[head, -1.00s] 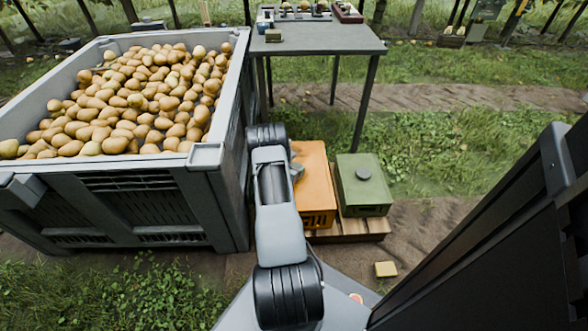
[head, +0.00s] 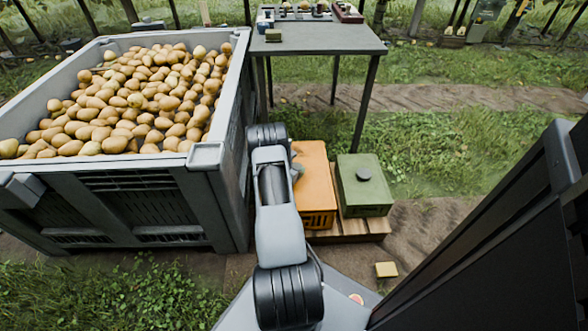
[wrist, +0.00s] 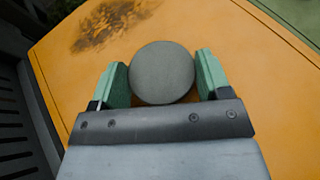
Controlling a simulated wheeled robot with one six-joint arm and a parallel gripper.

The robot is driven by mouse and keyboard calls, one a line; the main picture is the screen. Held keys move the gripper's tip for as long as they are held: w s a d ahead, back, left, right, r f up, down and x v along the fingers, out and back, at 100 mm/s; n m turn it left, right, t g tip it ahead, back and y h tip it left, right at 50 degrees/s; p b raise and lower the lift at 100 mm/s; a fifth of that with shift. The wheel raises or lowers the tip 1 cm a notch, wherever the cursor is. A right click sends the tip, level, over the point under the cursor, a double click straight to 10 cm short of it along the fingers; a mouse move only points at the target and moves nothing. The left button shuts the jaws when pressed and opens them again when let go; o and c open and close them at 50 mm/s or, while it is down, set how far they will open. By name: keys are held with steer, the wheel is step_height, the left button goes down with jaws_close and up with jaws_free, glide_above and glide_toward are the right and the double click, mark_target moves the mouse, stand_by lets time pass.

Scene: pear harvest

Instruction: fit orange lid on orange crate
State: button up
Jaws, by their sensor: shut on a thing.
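The orange lid (wrist: 235,55) fills most of the wrist view, with a dark smudge near its far edge. A round grey knob (wrist: 162,72) stands on it. My gripper (wrist: 162,78) is shut on this knob, with one green finger on each side. In the head view the orange lid (head: 316,170) lies over the orange crate (head: 319,220), in line with it as far as I see. My arm hides the left part of both. I cannot tell whether a thin gap is left between lid and crate.
A green crate with its lid (head: 364,190) stands close to the right on the same wooden pallet (head: 352,229). A large grey bin (head: 215,190) of pears stands to the left. A grey table (head: 325,40) stands behind. A small yellow block (head: 386,269) lies on the ground.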

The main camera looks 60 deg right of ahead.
steer(key=shift+f+b, duration=0.5)
steer(key=shift+f, duration=0.05)
steer(key=o, duration=0.8)
steer(key=shift+p+v, duration=1)
steer(key=shift+v, duration=0.5)
steer(key=shift+p+v, duration=1.85)
steer(key=shift+v, duration=2.2)
